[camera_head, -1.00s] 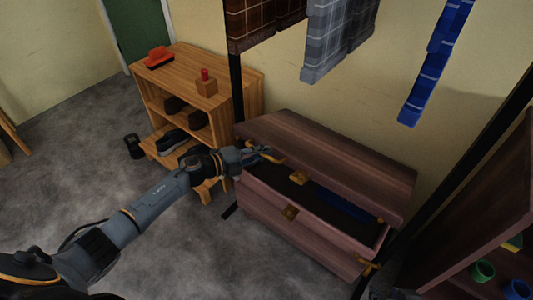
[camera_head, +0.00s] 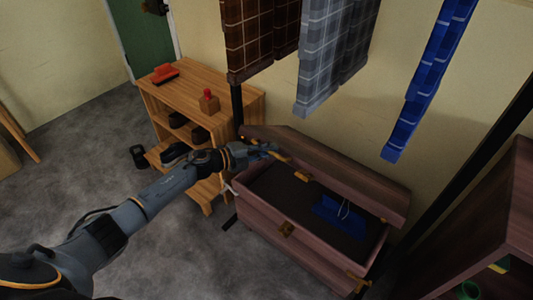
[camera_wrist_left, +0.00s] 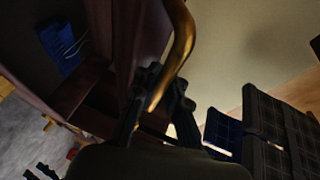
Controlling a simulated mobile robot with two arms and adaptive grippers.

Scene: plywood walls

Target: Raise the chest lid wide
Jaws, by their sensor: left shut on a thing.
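The wooden chest (camera_head: 285,238) stands against the wall with its lid (camera_head: 340,170) partly raised and its dark inside showing. A blue thing (camera_head: 330,215) with a thin light loop lies inside; it also shows in the left wrist view (camera_wrist_left: 62,45). My left gripper (camera_head: 270,149) is at the lid's left front edge. In the left wrist view its fingers (camera_wrist_left: 160,92) are closed around a curved brass handle (camera_wrist_left: 178,50) on the lid. A brass latch piece (camera_head: 301,176) is on the lid's front edge. My right gripper is not in view.
A wooden shelf unit (camera_head: 228,108) with shoes, a red brush and a small block stands left of the chest. Plaid and blue cloths (camera_head: 325,60) hang above the chest. A dark wooden cabinet (camera_head: 475,225) stands at right. Grey floor is open at left.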

